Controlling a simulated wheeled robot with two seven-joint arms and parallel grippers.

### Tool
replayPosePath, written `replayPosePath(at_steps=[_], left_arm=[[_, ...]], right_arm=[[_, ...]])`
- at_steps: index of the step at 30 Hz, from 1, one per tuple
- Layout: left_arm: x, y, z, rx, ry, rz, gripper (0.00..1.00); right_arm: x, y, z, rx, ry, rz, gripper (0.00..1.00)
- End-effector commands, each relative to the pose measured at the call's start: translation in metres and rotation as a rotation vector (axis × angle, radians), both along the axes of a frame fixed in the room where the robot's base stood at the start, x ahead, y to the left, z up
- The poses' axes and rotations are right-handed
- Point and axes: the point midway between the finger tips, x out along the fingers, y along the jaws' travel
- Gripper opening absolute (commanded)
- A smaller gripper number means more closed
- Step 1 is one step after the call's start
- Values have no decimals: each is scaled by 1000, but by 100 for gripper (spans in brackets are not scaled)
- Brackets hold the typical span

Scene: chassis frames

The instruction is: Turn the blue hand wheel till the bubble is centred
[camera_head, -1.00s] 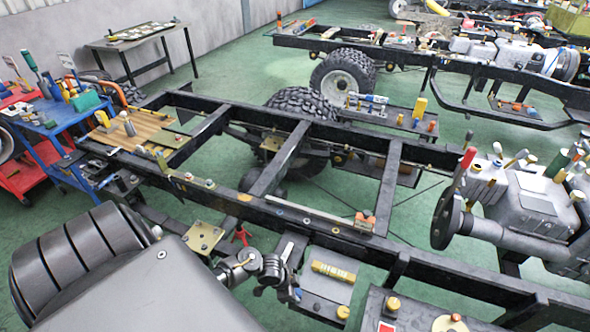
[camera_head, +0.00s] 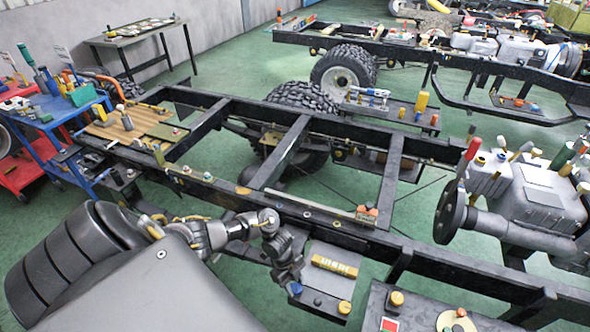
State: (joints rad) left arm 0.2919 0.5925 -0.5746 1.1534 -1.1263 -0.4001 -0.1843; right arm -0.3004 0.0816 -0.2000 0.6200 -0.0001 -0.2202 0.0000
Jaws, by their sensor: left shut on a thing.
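My left gripper (camera_head: 292,282) points down at the box's left side, shut on a small blue part that looks like the blue hand wheel (camera_head: 296,289). The fingers hide most of it. My right gripper is not in view.
The black chassis frame (camera_head: 225,198) runs across just behind my left arm. A yellow knob (camera_head: 344,307) stands on the box's front corner. A round dark flange (camera_head: 450,212) with a red-handled lever is at the right.

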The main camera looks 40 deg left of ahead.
Motion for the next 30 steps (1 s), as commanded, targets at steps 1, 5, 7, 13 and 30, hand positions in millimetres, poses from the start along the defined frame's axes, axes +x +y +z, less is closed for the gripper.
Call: replayPosePath(at_steps=[1,5,7,13,30], left_arm=[[2,2,-2,3,-4,-24,15],[2,2,-1,4,-3,-82,15],[3,1,-1,4,-3,-105,15],[3,1,0,2,-3,-142,15],[2,0,1,1,-2,-149,55]], right_arm=[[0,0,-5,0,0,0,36],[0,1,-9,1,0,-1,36],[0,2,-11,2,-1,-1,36],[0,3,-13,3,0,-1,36],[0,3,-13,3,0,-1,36]])
